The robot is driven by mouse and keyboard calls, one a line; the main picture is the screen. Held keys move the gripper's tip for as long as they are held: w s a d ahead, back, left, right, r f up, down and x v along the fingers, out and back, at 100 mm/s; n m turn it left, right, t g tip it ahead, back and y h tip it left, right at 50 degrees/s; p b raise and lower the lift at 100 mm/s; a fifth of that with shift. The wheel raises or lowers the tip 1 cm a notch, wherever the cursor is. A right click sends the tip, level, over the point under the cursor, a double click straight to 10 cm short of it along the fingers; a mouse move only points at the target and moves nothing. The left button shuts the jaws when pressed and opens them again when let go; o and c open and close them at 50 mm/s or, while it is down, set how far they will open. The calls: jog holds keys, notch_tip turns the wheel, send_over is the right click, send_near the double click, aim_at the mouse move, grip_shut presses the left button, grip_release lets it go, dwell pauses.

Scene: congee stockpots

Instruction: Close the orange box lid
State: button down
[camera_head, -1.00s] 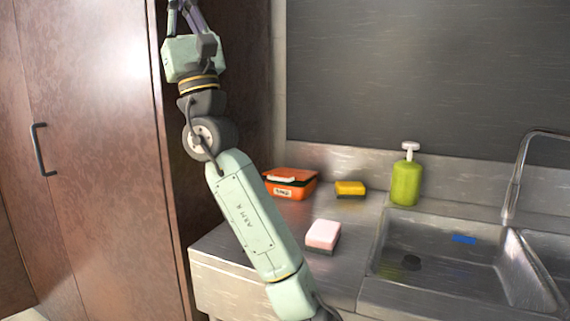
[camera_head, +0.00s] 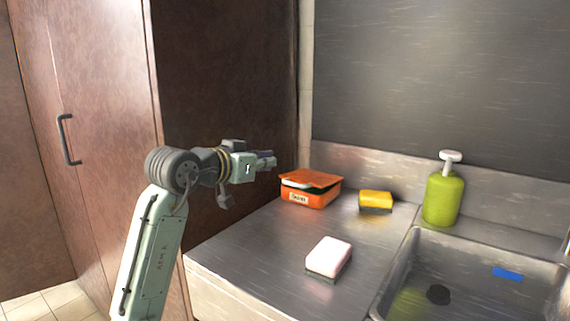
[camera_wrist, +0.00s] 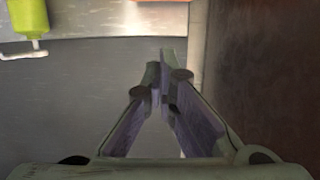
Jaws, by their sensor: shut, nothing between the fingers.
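The orange box (camera_head: 308,198) sits on the steel counter near the back wall, left of the sink. Its lid (camera_head: 313,179) is partly raised, with a dark gap and something pale showing under it at the front left. My gripper (camera_head: 270,161) is shut and empty, to the left of the box and slightly above its lid, apart from it, pointing right. In the wrist view my gripper (camera_wrist: 165,65) shows its fingertips together. Only a thin orange edge of the box (camera_wrist: 160,1) shows at the top of that view.
A yellow sponge (camera_head: 376,199) lies right of the box, and a pink sponge (camera_head: 330,255) nearer the front. A green pump bottle (camera_head: 442,198) stands by the sink (camera_head: 400,295). A tall brown cabinet (camera_head: 225,80) is at the left. The counter before the box (camera_head: 270,235) is clear.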

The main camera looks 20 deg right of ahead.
jog(key=w+d+f+p, duration=0.3)
jog(key=w+d+f, duration=0.2)
jog(key=d, duration=0.2)
jog(key=shift+w+d+f, duration=0.2)
jog(key=shift+w+f, duration=0.1)
jog(key=shift+f, duration=0.05)
